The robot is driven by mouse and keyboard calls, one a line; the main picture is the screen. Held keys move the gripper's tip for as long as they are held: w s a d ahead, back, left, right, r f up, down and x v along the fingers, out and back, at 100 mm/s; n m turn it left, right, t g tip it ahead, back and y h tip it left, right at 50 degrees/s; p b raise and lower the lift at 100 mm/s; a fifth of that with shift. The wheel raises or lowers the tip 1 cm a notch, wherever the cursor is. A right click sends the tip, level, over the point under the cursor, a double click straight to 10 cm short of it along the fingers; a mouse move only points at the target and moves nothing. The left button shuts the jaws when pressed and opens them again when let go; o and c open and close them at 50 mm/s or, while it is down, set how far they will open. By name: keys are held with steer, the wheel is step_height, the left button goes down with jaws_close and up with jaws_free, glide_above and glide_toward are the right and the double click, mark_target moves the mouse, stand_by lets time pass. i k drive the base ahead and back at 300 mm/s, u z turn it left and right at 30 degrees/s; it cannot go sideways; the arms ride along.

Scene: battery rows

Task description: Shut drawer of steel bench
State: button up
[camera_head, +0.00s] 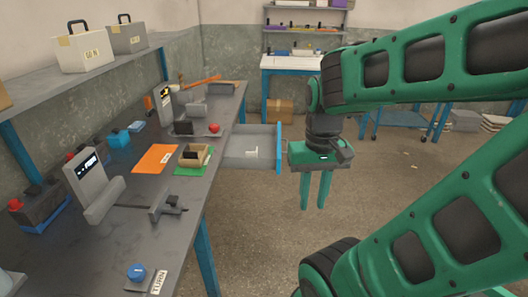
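The steel bench (135,228) runs along the left side of the head view, with a dark grey top and blue legs. Its drawer (240,148) is pulled out to the right from under the bench top. The drawer has grey walls and a blue front panel (279,148); a small white item lies inside. My gripper (316,207) hangs pointing down just right of the blue front, with a gap seen between them. Its two green fingers are slightly apart, with nothing seen between them.
On the bench stand a wooden box (194,156) on a green sheet, an orange sheet (155,158), a red ball (214,128) and a grey clamp-like tool (168,203). A blue table (407,118) and a cardboard box (279,111) stand at the back. The floor right of the drawer is clear.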

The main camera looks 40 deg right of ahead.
mark_target(243, 138)
steer(key=u, duration=1.65)
steer(key=k, duration=1.4)
steer(key=z, duration=2.05)
steer(key=i, duration=1)
